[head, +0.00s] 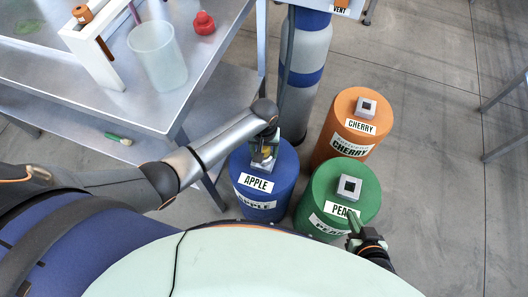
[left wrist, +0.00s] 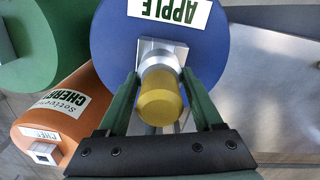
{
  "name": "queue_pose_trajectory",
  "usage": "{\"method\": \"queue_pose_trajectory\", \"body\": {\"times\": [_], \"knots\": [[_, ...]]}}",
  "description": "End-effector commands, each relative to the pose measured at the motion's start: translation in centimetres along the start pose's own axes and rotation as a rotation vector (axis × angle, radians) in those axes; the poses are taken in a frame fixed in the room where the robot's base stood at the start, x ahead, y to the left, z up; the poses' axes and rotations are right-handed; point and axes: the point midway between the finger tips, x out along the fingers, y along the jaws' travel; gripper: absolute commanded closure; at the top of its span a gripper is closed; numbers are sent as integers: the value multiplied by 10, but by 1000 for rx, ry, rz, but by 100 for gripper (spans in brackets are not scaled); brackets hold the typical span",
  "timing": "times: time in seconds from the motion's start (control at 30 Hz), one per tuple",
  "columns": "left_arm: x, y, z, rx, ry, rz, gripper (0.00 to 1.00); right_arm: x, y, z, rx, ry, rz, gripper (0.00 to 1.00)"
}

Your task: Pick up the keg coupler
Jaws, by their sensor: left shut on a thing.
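The keg coupler (left wrist: 160,98), with a yellow knob and a silver collar, sits over the square metal fitting on top of the blue APPLE keg (left wrist: 112,45). My left gripper (left wrist: 161,76) is shut on the coupler, with one green finger on each side of it. In the head view the coupler (head: 266,152) is partly hidden by my left gripper (head: 264,160), above the blue keg (head: 280,187). I cannot tell whether the coupler is seated on the fitting or just above it. My right gripper (head: 353,222) is beside the green keg, and its opening is unclear.
The green PEAR keg (head: 325,190) and orange CHERRY keg (head: 336,140) stand close by, each with a square fitting. A grey cylinder (head: 305,60) stands behind. The metal table (head: 180,105) at left holds a clear cup (head: 158,60) and a red object (head: 204,22).

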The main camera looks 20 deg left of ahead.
Motion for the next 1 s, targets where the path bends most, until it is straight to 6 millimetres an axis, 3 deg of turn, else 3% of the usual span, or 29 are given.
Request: {"method": "queue_pose_trajectory", "body": {"times": [0.53,0.73,1.0], "knots": [[-10,1,-1,0,2,3,100,-3,1,-6,-1,7,2,100],[-37,1,0,0,2,3,100,-10,4,-15,-1,20,10,100],[-80,-1,38,2,1,3,100,-25,4,-21,1,4,14,100]]}}
